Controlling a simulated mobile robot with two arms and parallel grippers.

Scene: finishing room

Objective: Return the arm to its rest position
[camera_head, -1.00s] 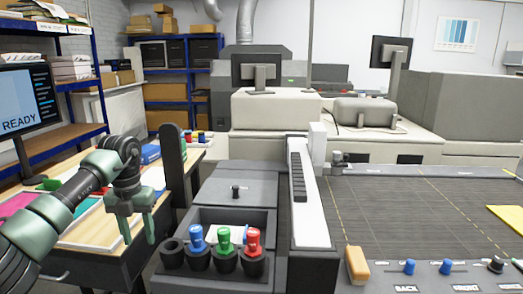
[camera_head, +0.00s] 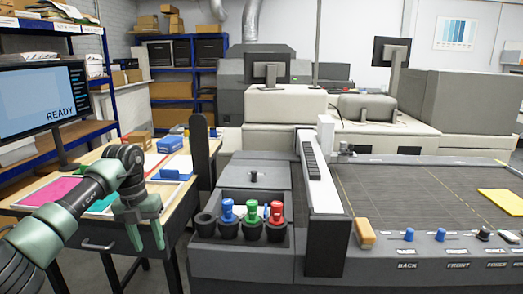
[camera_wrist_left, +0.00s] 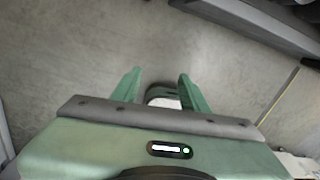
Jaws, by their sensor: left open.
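My left arm comes in from the left in the head view. Its green left gripper (camera_head: 147,243) points down, in front of the wooden table and left of the grey machine, touching neither as far as I can see. In the left wrist view the two green fingers (camera_wrist_left: 159,90) stand apart with nothing held between them. Bare grey floor (camera_wrist_left: 75,50) shows beyond them. A small dark and white object (camera_wrist_left: 163,97) shows between the fingers, lower down; I cannot tell what it is. My right gripper is not in view.
The wooden table (camera_head: 100,232) holds coloured sheets and a blue box (camera_head: 171,143). A monitor (camera_head: 38,98) stands at the left. The machine (camera_head: 220,264) carries a holder with blue, green and red tools (camera_head: 276,212). A dark upright post (camera_head: 199,146) stands behind the gripper.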

